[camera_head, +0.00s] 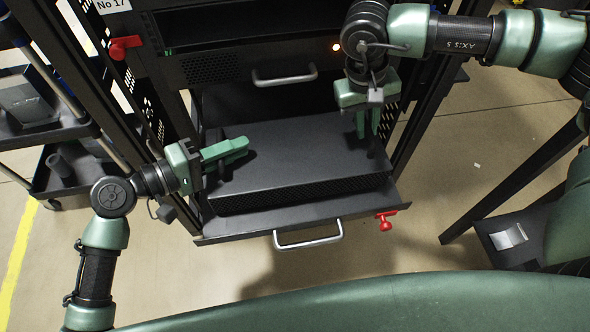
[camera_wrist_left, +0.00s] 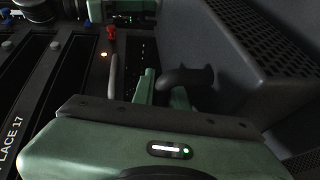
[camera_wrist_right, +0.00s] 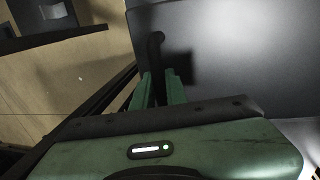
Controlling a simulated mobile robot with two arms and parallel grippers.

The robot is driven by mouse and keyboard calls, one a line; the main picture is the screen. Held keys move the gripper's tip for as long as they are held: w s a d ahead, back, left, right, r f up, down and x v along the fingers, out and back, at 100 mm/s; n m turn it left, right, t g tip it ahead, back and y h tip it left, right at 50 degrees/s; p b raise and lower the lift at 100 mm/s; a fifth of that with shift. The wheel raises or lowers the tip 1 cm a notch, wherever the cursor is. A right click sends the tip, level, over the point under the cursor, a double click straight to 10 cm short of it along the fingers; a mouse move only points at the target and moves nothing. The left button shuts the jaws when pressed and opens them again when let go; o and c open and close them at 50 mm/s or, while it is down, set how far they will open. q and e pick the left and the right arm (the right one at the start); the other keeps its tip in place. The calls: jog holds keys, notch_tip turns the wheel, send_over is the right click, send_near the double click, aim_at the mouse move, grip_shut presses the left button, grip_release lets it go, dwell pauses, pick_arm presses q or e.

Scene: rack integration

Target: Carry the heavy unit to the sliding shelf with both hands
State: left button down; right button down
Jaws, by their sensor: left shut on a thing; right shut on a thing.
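The heavy unit (camera_head: 300,150) is a flat dark box with a perforated front, level over the pulled-out sliding shelf (camera_head: 300,212). Whether it rests on the shelf or hangs slightly above cannot be told. My left gripper (camera_head: 232,150) is shut on a dark handle (camera_wrist_left: 187,77) at the unit's left side. My right gripper (camera_head: 368,128) is shut on another dark handle (camera_wrist_right: 156,46) at its right side. The unit also shows in the left wrist view (camera_wrist_left: 240,70) and in the right wrist view (camera_wrist_right: 240,60). The shelf's front edge with its silver handle (camera_head: 308,237) stays uncovered.
The rack (camera_head: 120,90) surrounds the shelf, with a closed drawer and silver handle (camera_head: 284,78) above. Red knobs stand at the left post (camera_head: 124,47) and shelf front (camera_head: 385,221). A cart (camera_head: 65,180) is at left, a dark stand (camera_head: 510,235) at right. Floor shows between.

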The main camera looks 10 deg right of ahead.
pick_arm(q)
jog(key=shift+w+a+f+b, duration=0.1)
jog(key=shift+f+b, duration=0.35)
pick_arm(e)
jog(key=shift+d+f, duration=0.2)
jog(key=shift+f, duration=0.3)
pick_arm(q)
jog(key=c, duration=1.8)
grip_release()
jog(key=shift+f, duration=0.25)
pick_arm(e)
jog(key=c, duration=1.8)
grip_release()
jog(key=shift+f, duration=0.15)
pick_arm(q)
jog(key=o, duration=0.4)
jog(key=shift+c, duration=0.2)
pick_arm(e)
jog(key=o, duration=0.4)
jog(key=shift+c, duration=0.2)
pick_arm(q)
jog(key=shift+s+r, duration=0.15)
jog(key=shift+s, duration=0.05)
pick_arm(e)
jog(key=shift+s+a, duration=0.1)
jog(key=shift+a, duration=0.05)
